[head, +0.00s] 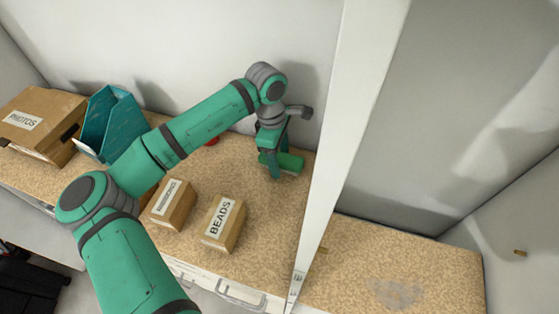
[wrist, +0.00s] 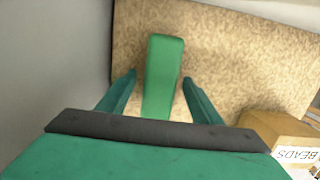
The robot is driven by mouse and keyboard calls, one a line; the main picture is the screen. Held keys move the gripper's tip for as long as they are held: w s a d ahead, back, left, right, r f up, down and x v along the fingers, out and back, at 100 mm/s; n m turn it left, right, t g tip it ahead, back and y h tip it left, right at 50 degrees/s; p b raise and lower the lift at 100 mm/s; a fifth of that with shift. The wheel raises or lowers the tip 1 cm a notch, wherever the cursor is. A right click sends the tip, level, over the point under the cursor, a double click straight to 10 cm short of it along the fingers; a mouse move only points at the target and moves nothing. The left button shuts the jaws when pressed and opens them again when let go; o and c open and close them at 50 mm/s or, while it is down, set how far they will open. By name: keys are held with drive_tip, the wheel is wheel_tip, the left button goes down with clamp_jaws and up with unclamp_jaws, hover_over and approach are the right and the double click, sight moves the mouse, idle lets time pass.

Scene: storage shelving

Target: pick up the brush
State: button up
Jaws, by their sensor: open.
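A green block-like object (wrist: 163,72), which I take to be the brush, lies on the speckled tan shelf board. In the wrist view it shows between the two fingers of my gripper (wrist: 160,92), with a gap on each side. Its near end is hidden behind my gripper's body. In the head view the green object (head: 291,162) lies close to the back wall, and my gripper (head: 269,172) is right at it, pointing down. My gripper is open and holds nothing. No bristles can be made out.
A box labelled BEADS (head: 224,223) and another small labelled box (head: 172,204) stand left of my gripper. A teal file holder (head: 108,125) and a PHOTOS box (head: 40,122) are farther left. A white upright post (head: 345,130) stands close on the right.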

sight(280, 158)
drive_tip(key=shift+w+d, duration=0.1)
drive_tip(key=c, duration=1)
drive_tip(key=shift+d, duration=0.2)
drive_tip(key=shift+c, duration=0.8)
drive_tip(key=shift+s+a+r, duration=0.2)
drive_tip(key=shift+s+r, duration=0.1)
drive_tip(key=shift+r, duration=0.05)
wheel_tip(280, 158, up, 11)
drive_tip(key=s+a, duration=0.5)
drive_tip(key=a, duration=0.3)
drive_tip(key=s+a, duration=0.5)
drive_tip(key=a, duration=0.3)
drive_tip(key=shift+s+a, duration=0.25)
drive_tip(key=shift+a, duration=0.1)
drive_tip(key=shift+w, duration=0.1)
